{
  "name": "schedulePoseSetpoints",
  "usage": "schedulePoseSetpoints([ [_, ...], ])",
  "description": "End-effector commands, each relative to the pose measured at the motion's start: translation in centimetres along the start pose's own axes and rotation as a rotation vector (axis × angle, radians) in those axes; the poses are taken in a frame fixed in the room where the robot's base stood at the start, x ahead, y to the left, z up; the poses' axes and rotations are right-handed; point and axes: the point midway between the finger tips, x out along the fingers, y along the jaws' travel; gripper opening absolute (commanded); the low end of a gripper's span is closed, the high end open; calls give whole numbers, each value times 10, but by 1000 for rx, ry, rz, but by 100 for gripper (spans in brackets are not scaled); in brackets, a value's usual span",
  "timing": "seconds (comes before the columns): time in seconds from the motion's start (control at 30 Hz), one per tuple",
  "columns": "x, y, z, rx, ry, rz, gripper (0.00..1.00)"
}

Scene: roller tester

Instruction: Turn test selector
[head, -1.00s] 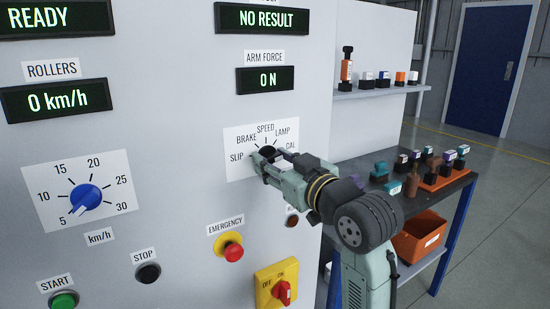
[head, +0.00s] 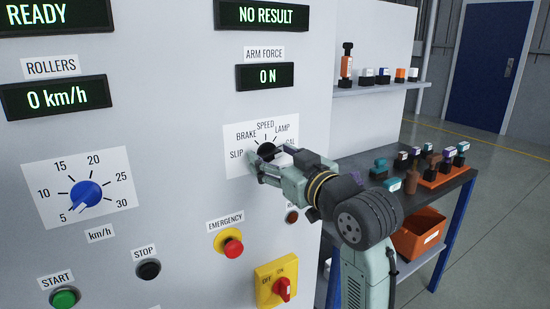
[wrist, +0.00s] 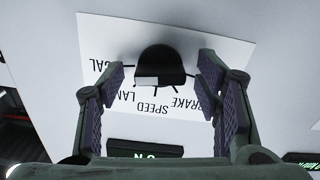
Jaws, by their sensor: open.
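The test selector (head: 267,150) is a black knob on a white label plate (head: 235,165) marked SLIP, BRAKE, SPEED, LAMP and CAL. My gripper (head: 262,167) is at the selector, its fingers open and partly covering the knob and the CAL mark. In the wrist view the black knob (wrist: 160,68) lies between and slightly beyond the two open fingertips (wrist: 160,72), with a gap on each side. A pale patch shows on the knob. I cannot tell which mark the knob points to.
The red emergency button (head: 233,247) and the yellow on/off switch (head: 282,288) sit below the selector. A blue speed dial (head: 86,194) is at left. A workbench with an orange tray (head: 445,180) and an orange bin (head: 420,236) stands at right.

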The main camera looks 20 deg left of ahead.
Motion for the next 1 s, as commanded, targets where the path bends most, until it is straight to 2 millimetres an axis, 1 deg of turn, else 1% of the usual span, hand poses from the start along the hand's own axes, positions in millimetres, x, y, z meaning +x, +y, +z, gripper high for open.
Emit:
schedulePoseSetpoints([
  [0.17,-1,0,0,-1,0,0,58],
  [0.27,-8,0,0,-1,1,1,58],
  [0.37,-23,1,0,-1,1,4,58],
  [0.6,-76,1,0,-2,1,5,58],
  [0.7,-94,1,0,-1,1,4,58],
  [0.83,-111,1,0,-1,0,3,58],
  [1.0,-120,0,0,0,0,1,58],
])
